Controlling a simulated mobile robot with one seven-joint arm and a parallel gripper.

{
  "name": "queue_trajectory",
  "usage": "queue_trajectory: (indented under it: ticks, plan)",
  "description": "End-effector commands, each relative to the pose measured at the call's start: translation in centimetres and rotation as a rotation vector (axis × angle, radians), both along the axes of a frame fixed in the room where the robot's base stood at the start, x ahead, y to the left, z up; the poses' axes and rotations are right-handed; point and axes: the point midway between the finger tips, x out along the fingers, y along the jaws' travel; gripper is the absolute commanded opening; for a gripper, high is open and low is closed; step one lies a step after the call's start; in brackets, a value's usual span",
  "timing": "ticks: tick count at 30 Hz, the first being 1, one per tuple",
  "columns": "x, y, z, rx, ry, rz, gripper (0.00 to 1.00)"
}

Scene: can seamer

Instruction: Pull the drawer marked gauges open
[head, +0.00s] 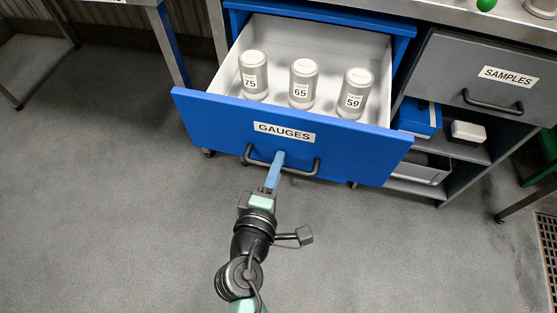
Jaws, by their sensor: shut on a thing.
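The drawer marked GAUGES (220,115) has a blue front and a white inside. It stands pulled out from the blue cabinet, with its inside showing from above. Three grey canisters labelled 75 (253,76), 65 (303,84) and 59 (354,95) stand upright in it. A dark bar handle (303,173) runs across the lower part of the front. My gripper (277,162) is at the left half of this handle and shut on it. The blue fingers hide the part of the bar that they hold.
A grey drawer marked SAMPLES (460,75) is shut at the right. Below it, open shelves hold a blue box (420,119) and a white-topped box (468,131). A table leg (169,45) stands left of the drawer. The grey floor in front is clear. A floor grate (547,245) lies at the right edge.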

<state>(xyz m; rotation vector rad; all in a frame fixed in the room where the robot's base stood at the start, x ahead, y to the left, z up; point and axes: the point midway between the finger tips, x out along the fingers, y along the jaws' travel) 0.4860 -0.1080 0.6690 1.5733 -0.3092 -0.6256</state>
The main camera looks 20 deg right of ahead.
Motion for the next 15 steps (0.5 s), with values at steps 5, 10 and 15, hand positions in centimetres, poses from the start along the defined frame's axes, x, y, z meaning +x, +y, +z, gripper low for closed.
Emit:
queue_trajectory:
  ticks: [5,10,15]
  plan:
    - [-0.03,-0.05,0.04,-0.001,-0.001,-0.002,0.0]
    - [-0.03,-0.05,0.04,-0.001,-0.001,-0.002,0.23]
    - [-0.02,-0.04,0.04,-0.001,-0.001,-0.001,0.47]
